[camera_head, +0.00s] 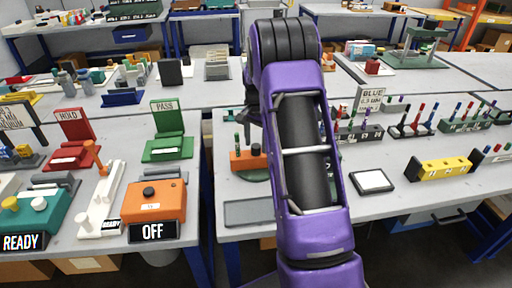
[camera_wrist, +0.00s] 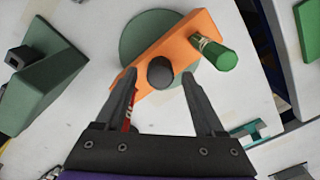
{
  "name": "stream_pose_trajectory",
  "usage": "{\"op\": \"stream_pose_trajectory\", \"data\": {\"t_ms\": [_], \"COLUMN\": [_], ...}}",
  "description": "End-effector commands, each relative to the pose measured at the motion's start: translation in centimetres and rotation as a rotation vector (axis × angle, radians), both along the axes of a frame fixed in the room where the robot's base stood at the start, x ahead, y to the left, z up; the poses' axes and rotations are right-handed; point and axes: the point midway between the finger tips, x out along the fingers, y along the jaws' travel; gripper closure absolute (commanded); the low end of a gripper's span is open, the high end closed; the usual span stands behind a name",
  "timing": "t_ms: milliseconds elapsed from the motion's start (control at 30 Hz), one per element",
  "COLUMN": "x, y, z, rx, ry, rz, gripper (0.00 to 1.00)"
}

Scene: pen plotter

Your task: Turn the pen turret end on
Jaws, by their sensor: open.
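The pen turret shows in the wrist view as an orange bar (camera_wrist: 188,38) lying slantwise over a round dark-green base (camera_wrist: 140,35). A dark round knob (camera_wrist: 160,73) stands on the bar, and a green pen (camera_wrist: 213,54) stands near its upper right end. A bit of red shows beside my left finger, mostly hidden. My gripper (camera_wrist: 160,77) is open and empty, its fingertips to either side of the knob in this view; I cannot tell the height between them. In the head view the orange turret (camera_head: 247,161) sits left of my purple arm, which partly hides it.
A dark-green wedge-shaped block (camera_wrist: 42,78) stands left in the wrist view. In the head view, a white pad (camera_head: 372,181), a yellow block (camera_head: 440,169) and pen racks (camera_head: 465,123) stand right of my arm. A grey flat tray (camera_head: 254,212) lies in front of the turret.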

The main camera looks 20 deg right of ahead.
Motion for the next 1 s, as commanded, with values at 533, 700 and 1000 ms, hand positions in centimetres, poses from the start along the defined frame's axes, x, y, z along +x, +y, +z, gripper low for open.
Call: {"op": "stream_pose_trajectory", "data": {"t_ms": [533,700,1000], "x": [0.0,0.0,0.0], "y": [0.0,0.0,0.0], "z": [-1.6,-1.6,-1.6], "rx": [0.000,0.000,0.000], "ry": [0.000,0.000,0.000], "rz": [0.001,0.001,0.001], "gripper": [0.40,0.70,1.00]}}
